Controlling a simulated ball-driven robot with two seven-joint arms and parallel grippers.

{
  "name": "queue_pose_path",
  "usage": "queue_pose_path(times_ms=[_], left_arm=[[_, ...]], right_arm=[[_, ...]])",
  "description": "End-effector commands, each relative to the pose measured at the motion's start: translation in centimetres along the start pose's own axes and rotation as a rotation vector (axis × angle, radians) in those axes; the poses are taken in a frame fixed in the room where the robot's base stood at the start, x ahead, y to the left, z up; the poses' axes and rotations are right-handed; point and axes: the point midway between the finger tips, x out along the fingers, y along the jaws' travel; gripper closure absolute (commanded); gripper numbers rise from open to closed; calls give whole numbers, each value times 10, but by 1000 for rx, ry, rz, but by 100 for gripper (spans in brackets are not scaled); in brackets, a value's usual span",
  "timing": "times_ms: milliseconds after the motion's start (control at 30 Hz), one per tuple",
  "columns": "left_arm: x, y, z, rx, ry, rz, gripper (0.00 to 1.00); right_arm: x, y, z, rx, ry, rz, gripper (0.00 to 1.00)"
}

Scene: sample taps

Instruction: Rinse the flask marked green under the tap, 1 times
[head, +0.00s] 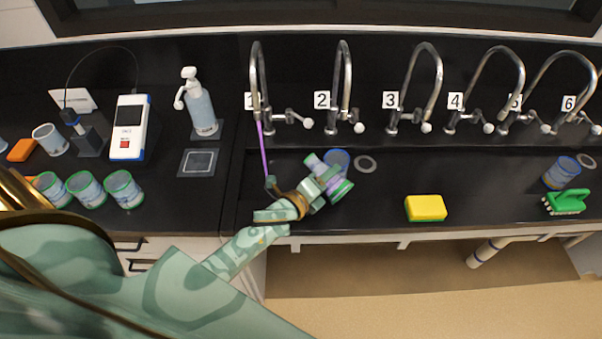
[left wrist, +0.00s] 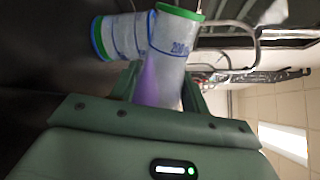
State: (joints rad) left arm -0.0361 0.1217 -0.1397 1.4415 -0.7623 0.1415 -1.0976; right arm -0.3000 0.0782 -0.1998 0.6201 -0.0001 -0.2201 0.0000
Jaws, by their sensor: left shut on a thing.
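My left gripper (head: 312,193) is shut on a tilted clear flask (head: 341,189) with purple liquid in it. In the left wrist view this flask (left wrist: 172,45) shows a green band at its end and printed volume marks. The gripper's fingers hide part of its side. Tap 1 (head: 258,75), at the left end of the row, runs a thin purple stream (head: 263,150) down into the black sink. The stream falls to the left of the held flask, apart from it. My right gripper is not in view.
A blue-marked flask (head: 337,158) stands just behind the held one. A yellow sponge (head: 426,206), a green brush (head: 566,202) and another blue-marked flask (head: 561,173) are to the right. Several green-rimmed beakers (head: 86,189) and a soap bottle (head: 200,108) stand left.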

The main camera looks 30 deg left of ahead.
Motion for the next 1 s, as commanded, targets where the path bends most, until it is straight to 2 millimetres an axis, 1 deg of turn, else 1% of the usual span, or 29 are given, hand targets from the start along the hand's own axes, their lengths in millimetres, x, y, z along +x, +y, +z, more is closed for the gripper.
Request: queue_pose_path(times_ms=[1000], left_arm=[[1, 7, 9, -135, 17, 0, 76]], right_arm=[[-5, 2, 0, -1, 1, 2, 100]])
